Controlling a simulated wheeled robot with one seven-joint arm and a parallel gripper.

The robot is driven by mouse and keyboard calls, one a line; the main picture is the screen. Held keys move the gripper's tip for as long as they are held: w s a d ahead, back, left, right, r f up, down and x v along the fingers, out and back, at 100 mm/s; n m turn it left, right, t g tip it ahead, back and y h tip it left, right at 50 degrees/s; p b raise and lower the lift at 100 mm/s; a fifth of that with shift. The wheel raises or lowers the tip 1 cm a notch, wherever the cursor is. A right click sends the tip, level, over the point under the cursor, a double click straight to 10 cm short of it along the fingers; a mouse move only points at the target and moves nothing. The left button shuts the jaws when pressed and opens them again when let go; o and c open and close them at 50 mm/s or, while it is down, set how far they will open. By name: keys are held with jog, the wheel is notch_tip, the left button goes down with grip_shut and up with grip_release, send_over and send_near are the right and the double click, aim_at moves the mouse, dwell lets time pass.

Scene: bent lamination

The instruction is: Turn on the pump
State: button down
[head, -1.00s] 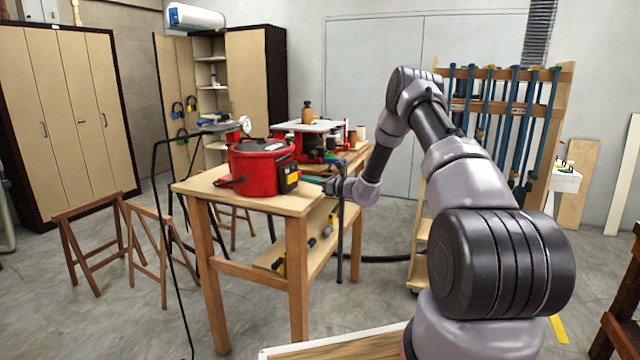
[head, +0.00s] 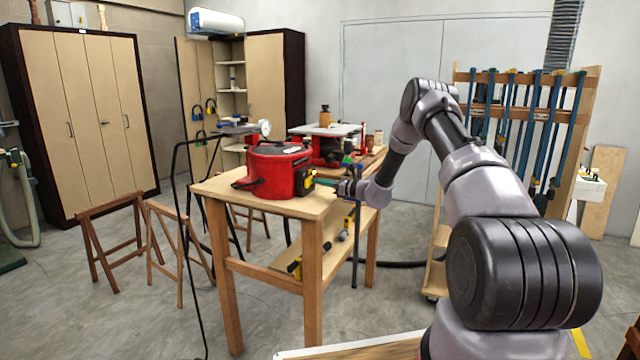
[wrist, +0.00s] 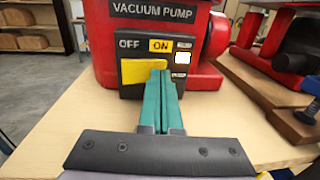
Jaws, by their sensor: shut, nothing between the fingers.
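The red vacuum pump (head: 275,172) stands on a wooden workbench (head: 232,194). In the wrist view its front (wrist: 100,35) carries a black switch panel (wrist: 132,88) marked OFF on the left and ON on the right. The ON label (wrist: 159,45) is yellow. Below the labels is a yellow switch piece (wrist: 143,71), partly covered by my fingertips. A small white square (wrist: 182,58) shows at its right. My gripper (wrist: 160,74) is shut and empty, its teal fingers together at the right part of the yellow piece. I cannot tell whether they touch it.
A red machine with a grey top (head: 326,130) stands behind the pump. A black hose (head: 176,220) hangs at the bench's left. Sawhorses (head: 112,225) stand on the floor to the left, and a clamp rack (head: 525,105) is at the right. Bare bench top lies around my fingers.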

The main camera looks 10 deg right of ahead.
jog(key=s+d, duration=0.6)
jog(key=d, duration=0.6)
jog(key=shift+s+d, duration=0.2)
jog(key=s+a+r+n+g+h, duration=0.1)
jog(key=s+a+r+n+g, duration=0.4)
jog(key=s+r, duration=0.45)
jog(key=s+a+r+n+g+h, duration=0.1)
jog(key=s+a+r+n+g, duration=0.2)
jog(key=s+a+r+n, duration=0.65)
jog(key=s+d+r+n+t+h, duration=0.1)
jog(key=s+d+r+n+h, duration=0.1)
jog(key=s, duration=0.7)
jog(key=s+d+r+n+t+h, duration=0.1)
jog(key=s+d+r+n+h, duration=0.2)
jog(key=s, duration=0.7)
jog(key=s+d+r+n+t+h, duration=0.1)
jog(key=s+d+r+n+h, duration=0.1)
jog(key=s, duration=0.8)
notch_tip(320, 180, up, 2)
jog(key=shift+s+d+r+n+h, duration=0.25)
jog(key=shift+d+h, duration=0.35)
jog(key=shift+h, duration=0.6)
jog(key=shift+w, duration=0.1)
